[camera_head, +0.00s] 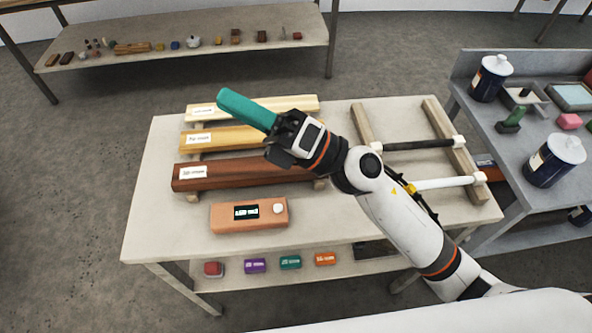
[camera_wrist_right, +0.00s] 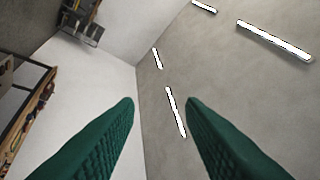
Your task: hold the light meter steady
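The light meter (camera_head: 225,217) is most likely the copper-coloured box with a small dark display and a white round knob, lying on the front of the pale table. Nothing touches it. My right gripper (camera_head: 222,96) is above the wooden bars behind the meter, its teal fingers pointing to the upper left, away from the meter. In the right wrist view its two green fingers (camera_wrist_right: 160,102) stand apart with nothing between them, so it is open and empty. My left gripper is not in view.
Three labelled wooden bars, pale (camera_head: 290,104), yellow (camera_head: 228,136) and red-brown (camera_head: 235,173), lie on the table (camera_head: 150,225). A black rod (camera_head: 415,145) and a white rod (camera_head: 445,183) rest on wooden rails at right. Cans (camera_head: 553,162) stand on the grey bench. The table's left front is clear.

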